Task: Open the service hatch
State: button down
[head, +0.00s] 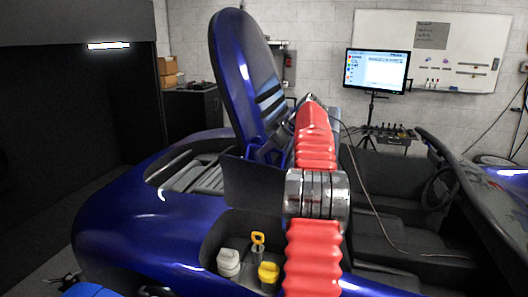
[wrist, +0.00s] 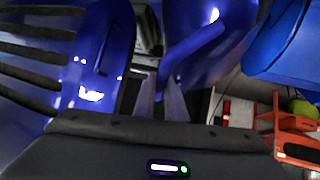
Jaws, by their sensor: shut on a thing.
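A glossy blue hatch lid (head: 232,75) with dark slats stands steeply raised over the rear of the blue car. An opening with grey ribbed parts (head: 195,178) shows below it. A dark upright panel (head: 250,190) stands behind a small recess. In the head view my red-sleeved arm covers this spot, beside the raised lid's lower right.
The recess holds a white cap (head: 229,262), a yellow-handled dipstick (head: 257,241) and a yellow cap (head: 268,272). A monitor (head: 376,70) on a stand is behind, with a cable trailing over the dark seats. A dark cabinet (head: 192,105) stands at the back wall.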

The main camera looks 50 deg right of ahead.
jog(key=shift+s+d+f, duration=0.2)
jog(key=shift+s+d, duration=0.05)
jog(key=c, duration=2.1)
grip_release()
jog(key=shift+o, duration=1.4)
jog(key=shift+w+a+r, duration=0.1)
jog(key=shift+r, duration=0.1)
jog(key=v, duration=1.3)
jog(key=shift+s+r, duration=0.2)
jog(key=shift+r, duration=0.05)
